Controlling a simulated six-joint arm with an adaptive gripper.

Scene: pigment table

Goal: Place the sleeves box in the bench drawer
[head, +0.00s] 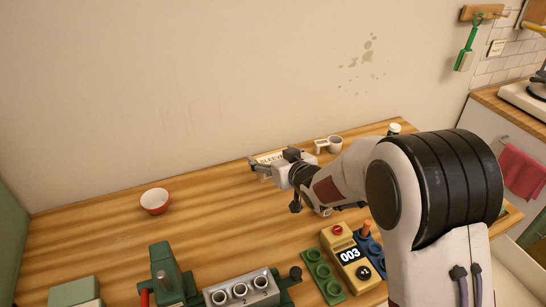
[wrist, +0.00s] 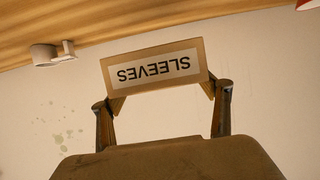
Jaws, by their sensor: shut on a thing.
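The sleeves box (head: 268,158) is a small tan box with a white label, at the back middle of the wooden bench in the head view. In the wrist view the sleeves box (wrist: 155,68) shows its "SLEEVES" label upside down. My gripper (wrist: 163,100) is shut on it, one finger at each end. In the head view my gripper (head: 282,165) partly covers the box. I cannot tell how far the box is above the bench top.
A white mug (head: 335,144) stands right of the box, near the wall. A red bowl (head: 154,201) stands at the left. A yellow counter device (head: 349,257), a green holder (head: 322,272) and a grey block with cups (head: 241,292) are at the front. The bench's middle left is clear.

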